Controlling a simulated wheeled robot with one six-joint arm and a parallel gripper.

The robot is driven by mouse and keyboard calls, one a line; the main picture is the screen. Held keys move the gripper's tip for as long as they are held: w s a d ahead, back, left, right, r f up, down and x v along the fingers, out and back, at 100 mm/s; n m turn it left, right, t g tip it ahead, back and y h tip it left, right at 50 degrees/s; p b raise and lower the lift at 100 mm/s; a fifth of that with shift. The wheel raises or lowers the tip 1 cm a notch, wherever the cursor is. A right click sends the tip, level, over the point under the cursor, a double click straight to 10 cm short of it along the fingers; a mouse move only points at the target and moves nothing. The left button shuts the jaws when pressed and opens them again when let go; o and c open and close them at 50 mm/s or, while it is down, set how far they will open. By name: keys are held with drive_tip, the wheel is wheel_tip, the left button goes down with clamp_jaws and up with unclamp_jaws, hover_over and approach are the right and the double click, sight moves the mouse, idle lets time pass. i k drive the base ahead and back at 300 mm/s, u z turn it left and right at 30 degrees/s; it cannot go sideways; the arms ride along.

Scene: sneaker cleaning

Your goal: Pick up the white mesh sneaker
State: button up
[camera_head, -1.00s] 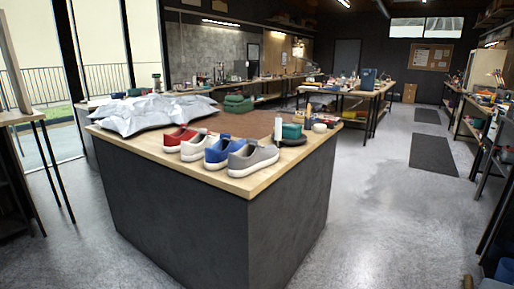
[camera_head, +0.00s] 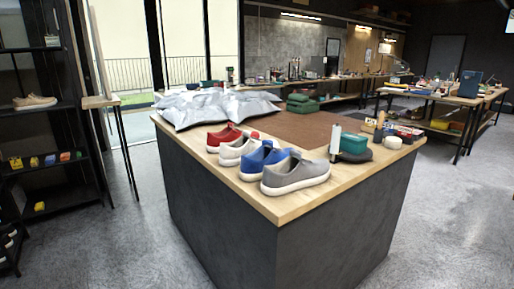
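The white sneaker (camera_head: 236,152) stands on the wooden top of a dark block counter (camera_head: 297,206). It is in a slanting row between a red sneaker (camera_head: 223,138) behind it and a blue sneaker (camera_head: 252,166) in front. Its near side is partly hidden by the blue sneaker. A grey sneaker (camera_head: 296,177) stands nearest, at the counter's front corner. Whether the white one is mesh is too small to tell. My gripper is not in view.
A dark shelf (camera_head: 45,120) stands at left. The grey floor (camera_head: 440,220) is clear at right.

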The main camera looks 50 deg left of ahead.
sight(230, 153)
drive_tip(key=u, duration=0.4)
drive_tip(key=i, duration=0.8)
drive_tip(key=u, duration=1.2)
drive_tip(key=i, duration=0.5)
drive_tip(key=u, duration=0.55)
